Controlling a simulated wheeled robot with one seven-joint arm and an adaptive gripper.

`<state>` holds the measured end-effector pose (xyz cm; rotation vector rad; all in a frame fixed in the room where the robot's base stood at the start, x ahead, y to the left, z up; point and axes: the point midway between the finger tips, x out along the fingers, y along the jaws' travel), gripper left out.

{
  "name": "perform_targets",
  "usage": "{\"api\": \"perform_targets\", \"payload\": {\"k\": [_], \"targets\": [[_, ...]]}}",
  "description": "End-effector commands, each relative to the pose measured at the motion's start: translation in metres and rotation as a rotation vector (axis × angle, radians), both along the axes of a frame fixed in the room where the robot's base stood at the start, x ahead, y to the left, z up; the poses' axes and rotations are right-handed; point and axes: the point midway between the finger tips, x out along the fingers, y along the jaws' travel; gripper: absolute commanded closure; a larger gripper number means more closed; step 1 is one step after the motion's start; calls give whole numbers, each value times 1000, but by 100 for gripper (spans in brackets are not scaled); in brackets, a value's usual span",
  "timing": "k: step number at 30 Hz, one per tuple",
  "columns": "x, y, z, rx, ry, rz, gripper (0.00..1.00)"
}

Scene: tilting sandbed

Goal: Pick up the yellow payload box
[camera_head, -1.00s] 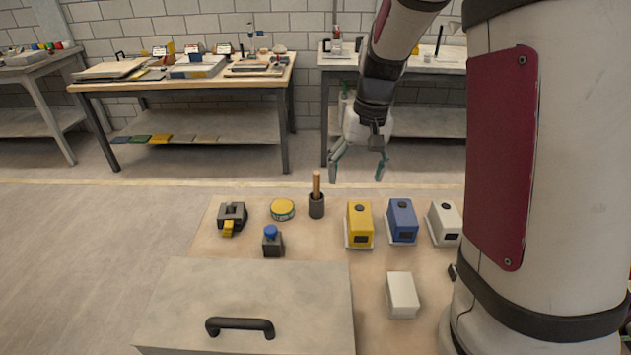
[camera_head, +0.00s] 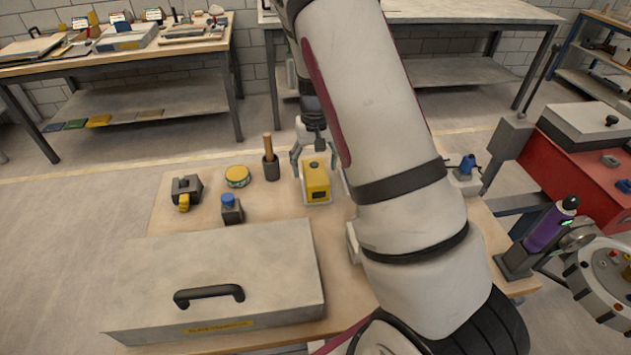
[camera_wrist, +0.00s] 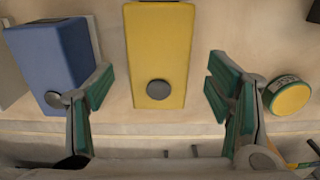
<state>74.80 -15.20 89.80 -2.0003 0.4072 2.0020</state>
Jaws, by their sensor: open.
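The yellow payload box (camera_head: 316,184) stands upright on the wooden table, with a dark round knob on top. In the wrist view the yellow box (camera_wrist: 160,50) lies between and ahead of the two fingers, with clear gaps on both sides. My gripper (camera_head: 314,160) is at the far side of the box, fingers spread. In the wrist view my gripper (camera_wrist: 160,98) is open and empty, with green finger pads. The blue box (camera_wrist: 50,55) is close beside the left finger. My arm hides the table to the right of the yellow box.
A dark cup holding a wooden handle (camera_head: 270,162) and a yellow round tin (camera_head: 237,176) stand left of the box. A blue-capped bottle (camera_head: 231,209) and a black-and-yellow tool (camera_head: 186,192) are farther left. A large grey case (camera_head: 215,275) fills the front.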

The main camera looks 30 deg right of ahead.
Motion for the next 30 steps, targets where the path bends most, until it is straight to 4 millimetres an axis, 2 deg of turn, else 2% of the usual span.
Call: {"api": "perform_targets", "payload": {"k": [5, 12, 22, 23, 30], "targets": [[-2, 0, -14, 1, 3, 0, 27], [-5, 0, -47, 1, 2, 0, 27], [-3, 0, -54, 1, -1, 0, 27], [-3, 0, -54, 1, -1, 0, 31], [-4, 0, -54, 1, -1, 0, 86]]}}
